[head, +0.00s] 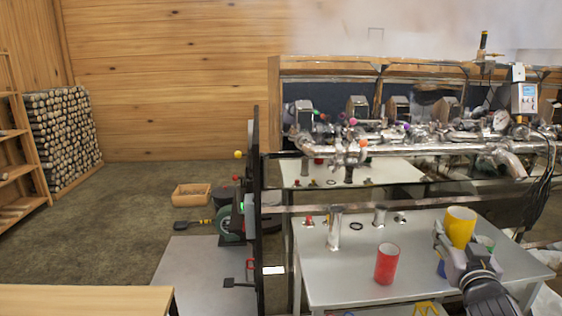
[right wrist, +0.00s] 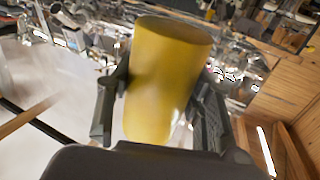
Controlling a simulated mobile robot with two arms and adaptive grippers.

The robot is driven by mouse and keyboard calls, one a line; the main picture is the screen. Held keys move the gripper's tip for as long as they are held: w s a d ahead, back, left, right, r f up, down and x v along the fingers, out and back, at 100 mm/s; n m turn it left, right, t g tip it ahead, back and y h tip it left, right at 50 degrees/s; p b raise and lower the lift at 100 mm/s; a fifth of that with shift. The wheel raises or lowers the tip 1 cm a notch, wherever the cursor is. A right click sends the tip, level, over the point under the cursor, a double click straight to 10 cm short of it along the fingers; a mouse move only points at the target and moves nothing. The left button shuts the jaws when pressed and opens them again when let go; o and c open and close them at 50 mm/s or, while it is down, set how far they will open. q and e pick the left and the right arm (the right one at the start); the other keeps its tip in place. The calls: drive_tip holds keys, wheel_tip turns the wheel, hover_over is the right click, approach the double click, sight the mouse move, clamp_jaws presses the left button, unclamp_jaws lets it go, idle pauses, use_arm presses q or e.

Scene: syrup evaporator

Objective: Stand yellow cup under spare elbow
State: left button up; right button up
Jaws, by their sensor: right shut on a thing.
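The yellow cup (head: 460,224) is in my right gripper (head: 458,250), above the right part of the grey table (head: 350,268). In the right wrist view the yellow cup (right wrist: 165,75) stands between the two dark fingers (right wrist: 160,112), which are shut on its sides, and it looks slightly tilted there. A bent metal pipe end (head: 512,163) at the right of the long pipe looks like an elbow; I cannot tell whether it is the spare one. My left gripper is not in view.
A red cup (head: 387,264) stands on the table left of my right gripper. A short metal pipe (head: 334,230) and small fittings (head: 380,216) stand near the table's back edge. The table's left front is clear.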

drive_tip(key=shift+s+a+f, duration=0.25)
drive_tip(key=shift+s+a, duration=0.25)
drive_tip(key=shift+s+a+f, duration=0.25)
drive_tip(key=shift+s+a, duration=0.25)
drive_tip(key=s+a+f+n+y, duration=0.35)
drive_tip(key=s+a+f, duration=0.55)
drive_tip(key=a+f, duration=0.3)
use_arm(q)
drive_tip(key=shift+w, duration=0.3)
use_arm(e)
drive_tip(key=s+a+f, duration=0.1)
drive_tip(key=s+a, duration=0.1)
drive_tip(key=s, duration=0.4)
drive_tip(key=s+a+f+y, duration=0.1)
drive_tip(key=s+a, duration=0.1)
drive_tip(key=s, duration=0.5)
drive_tip(key=shift+a+t, duration=0.3)
drive_tip(key=shift+a, duration=0.1)
drive_tip(key=shift+m, duration=0.25)
